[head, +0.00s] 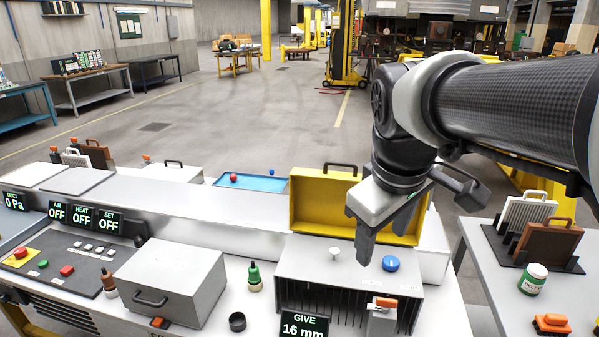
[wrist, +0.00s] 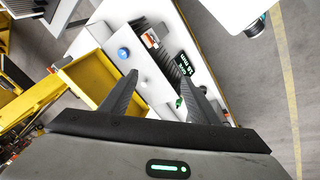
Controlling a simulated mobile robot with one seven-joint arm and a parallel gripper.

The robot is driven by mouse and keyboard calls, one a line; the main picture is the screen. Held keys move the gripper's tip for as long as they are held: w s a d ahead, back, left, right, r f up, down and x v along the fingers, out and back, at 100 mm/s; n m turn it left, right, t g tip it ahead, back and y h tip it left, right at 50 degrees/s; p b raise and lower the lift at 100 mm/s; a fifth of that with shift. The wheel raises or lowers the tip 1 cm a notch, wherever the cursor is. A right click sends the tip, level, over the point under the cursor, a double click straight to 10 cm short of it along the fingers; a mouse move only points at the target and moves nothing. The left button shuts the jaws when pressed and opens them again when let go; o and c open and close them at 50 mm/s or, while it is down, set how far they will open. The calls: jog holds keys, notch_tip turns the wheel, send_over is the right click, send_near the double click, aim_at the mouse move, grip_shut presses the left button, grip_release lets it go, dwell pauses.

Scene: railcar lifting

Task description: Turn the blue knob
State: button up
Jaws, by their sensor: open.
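The blue knob (head: 390,263) sits on top of the grey-white box (head: 300,262) at the front of the bench, near the box's right side. It also shows in the wrist view (wrist: 123,53), beyond the left finger and apart from it. My gripper (head: 378,250) is open and empty above the box, with its fingers pointing down. In the head view it appears just left of and above the knob, not touching it. A white knob (head: 335,253) stands on the same box, left of my gripper.
An open yellow case (head: 325,205) stands behind the box, close to my gripper. An orange-handled part (head: 383,303) is at the box's front right. A green-topped bottle (head: 254,277) stands to the left. A side table (head: 480,262) is at right.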

jog(key=w+d+n+g, duration=0.1)
jog(key=w+d+n, duration=0.1)
jog(key=w+n, duration=0.4)
jog(key=n+g+y+p, duration=0.1)
jog(key=n+g+p, duration=0.15)
jog(key=n, duration=1.15)
send_over(390, 261)
notch_tip(390, 261, down, 10)
jog(key=shift+g, duration=0.25)
notch_tip(390, 261, down, 17)
jog(key=shift+d+f+b, duration=0.1)
jog(key=shift+f+b, duration=0.05)
jog(key=shift+b, duration=0.25)
jog(key=c, duration=1)
jog(key=shift+c, duration=0.2)
jog(key=shift+m, duration=0.5)
